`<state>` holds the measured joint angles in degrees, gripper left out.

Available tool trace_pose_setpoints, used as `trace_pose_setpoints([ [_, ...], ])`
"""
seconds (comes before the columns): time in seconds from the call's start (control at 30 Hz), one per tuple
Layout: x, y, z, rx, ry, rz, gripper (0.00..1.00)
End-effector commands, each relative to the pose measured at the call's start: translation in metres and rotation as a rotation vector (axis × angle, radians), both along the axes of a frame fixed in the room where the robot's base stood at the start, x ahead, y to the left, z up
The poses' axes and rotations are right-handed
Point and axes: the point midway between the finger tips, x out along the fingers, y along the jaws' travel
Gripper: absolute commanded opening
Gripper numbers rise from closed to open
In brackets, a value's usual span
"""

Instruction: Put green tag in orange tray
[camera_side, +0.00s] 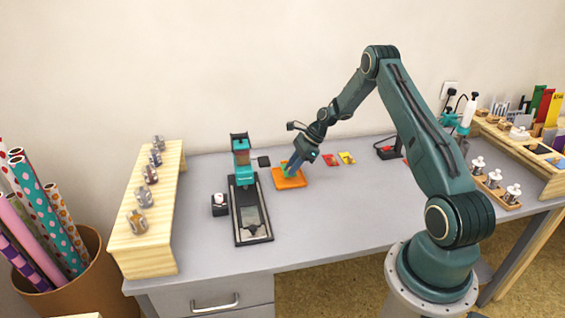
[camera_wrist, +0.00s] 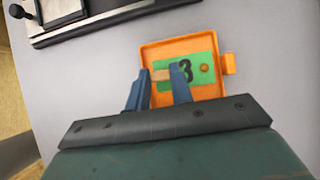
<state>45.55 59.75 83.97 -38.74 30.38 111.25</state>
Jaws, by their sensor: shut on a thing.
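The green tag (camera_wrist: 200,68) carries a black number 3 and a round brown spot. In the wrist view it lies within the outline of the orange tray (camera_wrist: 154,50), which has a small tab on its right side. My gripper (camera_wrist: 162,76) is shut on the tag, with its blue fingers over the tray; a small tan piece shows between them. In the side view the orange tray (camera_side: 291,184) is on the grey table, and my gripper (camera_side: 291,167) is low over it with the green tag (camera_side: 286,170). I cannot tell whether the tag touches the tray floor.
A black and teal stamping stand (camera_side: 252,212) is just left of the tray. Red (camera_side: 331,160) and yellow (camera_side: 347,158) pieces lie to the right. A wooden rack (camera_side: 150,215) stands at the left edge. The table's front middle is clear.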

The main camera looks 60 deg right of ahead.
Motion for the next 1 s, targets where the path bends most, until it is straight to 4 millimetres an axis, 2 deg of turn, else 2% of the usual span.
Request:
trace_pose_setpoints([
  [0.1,0.000,0.000,-0.016,0.002,0.002,0.001,0.07],
  [0.23,0.000,0.000,-0.027,0.001,0.000,0.001,0.07],
  [0.73,0.000,0.000,-0.033,0.000,0.000,0.001,0.07],
  [0.77,0.000,0.000,-0.033,0.000,0.000,0.001,0.26],
  [0.8,0.000,0.000,-0.033,0.000,0.000,0.001,0.31],
  [1.0,0.000,0.000,-0.032,0.000,0.000,0.001,0.31],
])
